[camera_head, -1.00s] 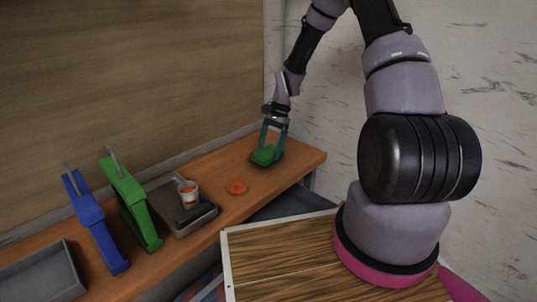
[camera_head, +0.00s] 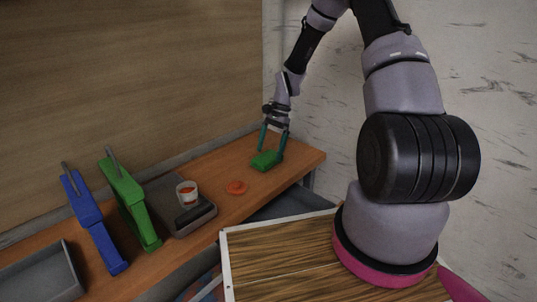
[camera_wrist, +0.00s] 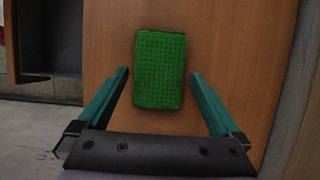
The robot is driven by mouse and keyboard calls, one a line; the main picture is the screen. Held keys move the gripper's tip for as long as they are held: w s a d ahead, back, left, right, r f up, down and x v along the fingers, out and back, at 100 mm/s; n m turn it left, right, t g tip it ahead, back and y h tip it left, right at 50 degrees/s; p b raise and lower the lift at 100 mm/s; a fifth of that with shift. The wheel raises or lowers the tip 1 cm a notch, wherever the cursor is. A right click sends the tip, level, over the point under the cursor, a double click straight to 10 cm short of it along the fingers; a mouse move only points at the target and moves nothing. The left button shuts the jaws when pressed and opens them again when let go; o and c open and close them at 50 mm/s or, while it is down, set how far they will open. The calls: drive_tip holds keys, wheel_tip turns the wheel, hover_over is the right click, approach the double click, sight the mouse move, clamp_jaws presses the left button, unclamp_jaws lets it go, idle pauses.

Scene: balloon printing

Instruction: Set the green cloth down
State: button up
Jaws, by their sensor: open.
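The green cloth (camera_head: 266,160) is a small folded block lying on the wooden shelf near its right end. In the wrist view the cloth (camera_wrist: 160,68) lies flat with a dotted texture. My gripper (camera_head: 273,150) is just above the cloth. In the wrist view my gripper's two teal fingers (camera_wrist: 160,78) are spread wide, one on each side of the cloth with clear gaps. Nothing is held between them.
An orange lid (camera_head: 236,188) lies left of the cloth. Further left are a grey tray (camera_head: 207,216) with a white cup (camera_head: 187,192), a green tool (camera_head: 132,203), a blue tool (camera_head: 95,228) and a grey bin (camera_head: 45,275). A wall stands close on the right.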

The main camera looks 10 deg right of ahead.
drive_tip(key=d+r+n+t, duration=0.1)
drive_tip(key=d+r, duration=0.1)
drive_tip(key=r, duration=0.8)
drive_tip(key=d+r+n+t, duration=0.1)
drive_tip(key=d+r, duration=0.1)
drive_tip(key=r, duration=0.7)
drive_tip(key=s+r+n+t, duration=0.2)
drive_tip(key=s+r+t, duration=0.1)
drive_tip(key=s+r, duration=0.7)
drive_tip(key=s+d+r+n+t+h, duration=0.1)
drive_tip(key=s+r+n+t, duration=0.2)
drive_tip(key=s+r, duration=0.7)
drive_tip(key=s+t, duration=0.1)
drive_tip(key=s, duration=0.3)
drive_tip(key=shift+s+t+h, duration=0.3)
drive_tip(key=shift+s, duration=0.05)
drive_tip(key=shift+d, duration=0.1)
